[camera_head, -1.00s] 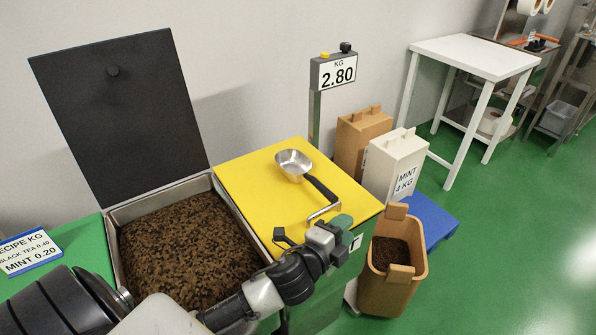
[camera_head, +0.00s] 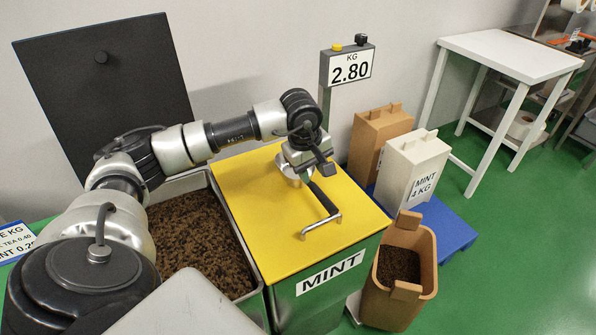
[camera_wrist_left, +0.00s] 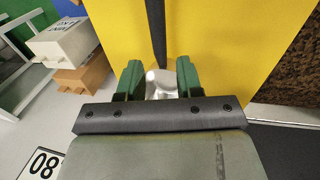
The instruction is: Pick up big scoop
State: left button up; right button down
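The big scoop has a metal bowl and a black handle (camera_head: 323,198), and it lies on the yellow lid (camera_head: 245,215) of the mint bin. My left gripper (camera_head: 314,170) is above the scoop, near where the bowl meets the handle, and hides part of the bowl. In the left wrist view the gripper's green fingers (camera_wrist_left: 158,78) are apart. The bowl (camera_wrist_left: 160,88) shows between them, and the dark handle (camera_wrist_left: 157,30) runs away from them towards the top. My right gripper is not in view.
A metal lid handle (camera_head: 322,226) lies close to the scoop's handle. An open bin of dark tea (camera_head: 190,235) is left of the yellow lid. A scale display (camera_head: 350,68) stands behind. A brown container (camera_head: 423,250) and a white mint box (camera_head: 412,165) stand to the right.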

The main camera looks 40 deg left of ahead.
aim_at(317, 189)
pick_arm(q)
jog(key=f, duration=0.3)
jog(key=w+f+p, duration=0.1)
jog(key=f, duration=0.2)
jog(key=w+d+f, duration=0.1)
jog(key=f, duration=0.2)
jog(key=shift+f, duration=0.35)
grip_shut()
